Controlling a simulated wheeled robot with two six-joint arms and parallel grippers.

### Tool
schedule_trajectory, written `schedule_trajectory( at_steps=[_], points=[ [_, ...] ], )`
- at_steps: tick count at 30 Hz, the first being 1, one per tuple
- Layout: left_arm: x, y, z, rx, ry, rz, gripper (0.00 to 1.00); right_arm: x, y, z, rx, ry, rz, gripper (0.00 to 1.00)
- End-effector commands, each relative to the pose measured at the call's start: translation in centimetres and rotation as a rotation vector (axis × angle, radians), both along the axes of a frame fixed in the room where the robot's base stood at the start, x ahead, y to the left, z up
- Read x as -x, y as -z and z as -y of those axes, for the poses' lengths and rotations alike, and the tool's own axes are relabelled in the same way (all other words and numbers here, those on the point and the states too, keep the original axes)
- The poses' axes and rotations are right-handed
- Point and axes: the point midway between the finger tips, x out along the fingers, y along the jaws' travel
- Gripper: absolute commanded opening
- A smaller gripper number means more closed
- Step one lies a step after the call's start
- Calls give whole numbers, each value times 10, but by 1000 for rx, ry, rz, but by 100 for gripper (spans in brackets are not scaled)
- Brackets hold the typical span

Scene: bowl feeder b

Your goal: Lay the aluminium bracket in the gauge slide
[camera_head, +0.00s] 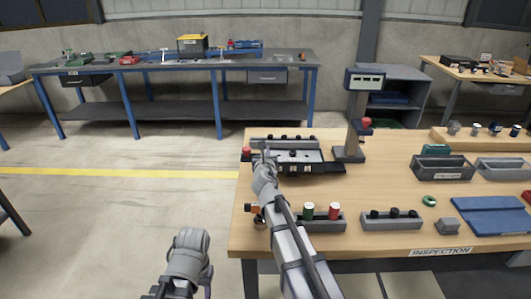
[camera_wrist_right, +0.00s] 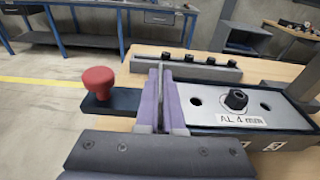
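A flat pale metal plate marked "AL 4 mm" (camera_wrist_right: 215,96), with holes and a black knob in its middle, appears to be the aluminium bracket. It lies on the dark gauge fixture (camera_head: 318,168) at the table's back left. A dark bar with a red knob, seemingly the gauge slide (camera_wrist_right: 124,102), sticks out to the left. My right gripper (camera_wrist_right: 161,98) is at the plate's left end, its purple fingers close together with a thin grey strip between them. Its grip is unclear. My left gripper (camera_head: 188,250) hangs left of the table; its fingertips are unclear.
A gauge post with a display (camera_head: 364,80) stands right of the fixture. Grey bins (camera_head: 442,174) and a blue mat (camera_head: 490,217) are right. The table's middle is clear.

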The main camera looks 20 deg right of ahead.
Motion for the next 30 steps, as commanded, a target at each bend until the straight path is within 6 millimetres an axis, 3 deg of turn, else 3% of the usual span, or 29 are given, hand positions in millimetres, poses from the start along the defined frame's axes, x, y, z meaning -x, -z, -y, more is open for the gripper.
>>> schedule_trajectory(
  at_steps=[2, 3, 10, 23, 30],
  points=[
    [0, 4, 0, 0, 0, 0, 50, 0, 4, 0, 1, 0, 0, 0],
    [0, 3, 0, 0, 0, 0, 50, 0, 3, 0, 0, 0, 0, 8],
    [0, 3, 0, 0, 0, 0, 50, 0, 3, 0, 0, 0, 0, 34],
    [0, -3, 0, 0, 0, 0, 50, 1, -3, 0, 0, 0, 0, 35],
    [0, -7, 0, 0, 0, 0, 50, 35, -7, -9, 1, -1, 0, 35]
  ],
)
